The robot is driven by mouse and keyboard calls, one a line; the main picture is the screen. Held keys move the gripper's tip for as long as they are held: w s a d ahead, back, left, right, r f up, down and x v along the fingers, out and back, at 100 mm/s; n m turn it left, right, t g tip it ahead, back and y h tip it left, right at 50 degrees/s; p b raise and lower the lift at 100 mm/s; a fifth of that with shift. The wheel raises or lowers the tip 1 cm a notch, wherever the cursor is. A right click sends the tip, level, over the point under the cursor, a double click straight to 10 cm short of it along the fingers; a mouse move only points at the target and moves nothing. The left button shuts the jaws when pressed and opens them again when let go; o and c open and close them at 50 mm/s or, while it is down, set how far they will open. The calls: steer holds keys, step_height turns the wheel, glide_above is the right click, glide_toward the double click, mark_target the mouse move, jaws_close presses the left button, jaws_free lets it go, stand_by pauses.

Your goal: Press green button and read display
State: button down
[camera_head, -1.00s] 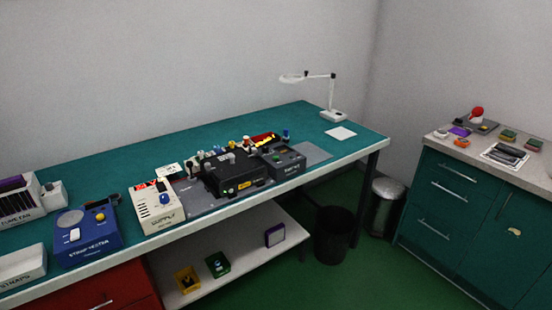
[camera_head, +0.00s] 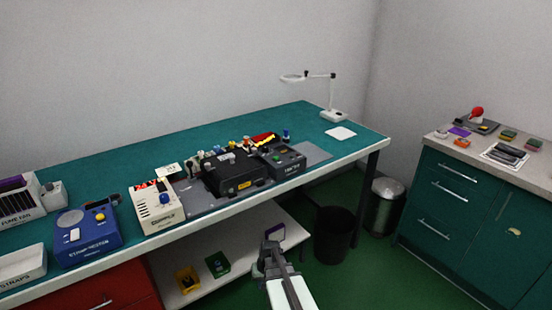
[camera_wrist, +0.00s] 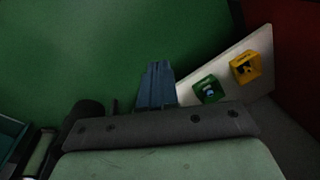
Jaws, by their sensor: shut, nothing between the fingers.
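A dark tester box (camera_head: 285,163) stands near the right end of the bench equipment. A small green button (camera_head: 277,158) shows on its top. Its display cannot be made out at this size. A larger black unit (camera_head: 235,177) with a yellow label sits just left of it. My gripper (camera_head: 270,246) is shut and empty, in front of and below the bench edge, well apart from the tester box. In the wrist view its blue-grey fingers (camera_wrist: 156,84) lie together over the green floor; no button or display shows there.
The bench (camera_head: 120,170) has a cream supply box (camera_head: 157,208) and a blue strap tester (camera_head: 86,230) at left. A shelf (camera_head: 232,246) below holds small yellow and green boxes. Bins (camera_head: 333,235) stand at the right, before a green cabinet (camera_head: 450,200). A lamp (camera_head: 333,115) stands behind.

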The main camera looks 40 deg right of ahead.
steer(key=w+d+r+m+t+h, duration=0.2)
steer(key=w+d+r+t, duration=0.15)
steer(key=d+r, duration=1.3)
steer(key=w+d+r+m+t+h, duration=0.2)
steer(key=w+d+r+t, duration=0.15)
steer(key=d+r, duration=1.25)
step_height(320, 180, up, 19)
steer(key=n+t+y, duration=0.1)
steer(key=y, duration=0.2)
glide_above(278, 158)
steer(key=shift+r, duration=0.1)
steer(key=shift+f, duration=4.45)
steer(key=shift+f, duration=0.1)
